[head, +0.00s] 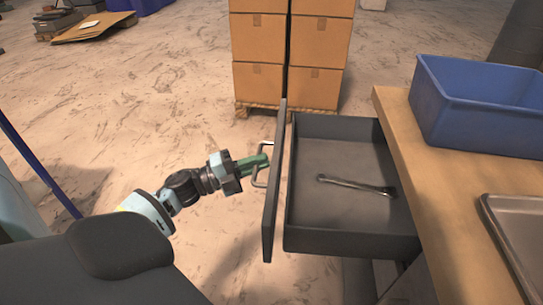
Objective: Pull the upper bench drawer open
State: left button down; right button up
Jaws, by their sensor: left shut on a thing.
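The upper bench drawer (350,239) is a dark grey box standing well out from under the wooden bench top. Its front panel (271,200) faces left and carries a pale metal bar handle (257,171). My left gripper (262,163) comes in from the left and is shut on the handle. A metal wrench-like tool (356,186) lies on the drawer floor. My right gripper is not in view.
The bench top (420,185) holds a blue bin (480,105) and a metal tray (520,235). Stacked cardboard boxes (290,50) stand on a pallet behind the drawer. A blue pole (40,165) leans at the left.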

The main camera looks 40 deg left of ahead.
pick_arm(q)
jog(key=shift+s+a, duration=0.1)
jog(key=shift+a, duration=0.1)
jog(key=c, duration=1.6)
grip_release()
jog(key=shift+o, duration=0.5)
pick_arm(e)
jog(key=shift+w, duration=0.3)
pick_arm(q)
jog(key=v, duration=0.8)
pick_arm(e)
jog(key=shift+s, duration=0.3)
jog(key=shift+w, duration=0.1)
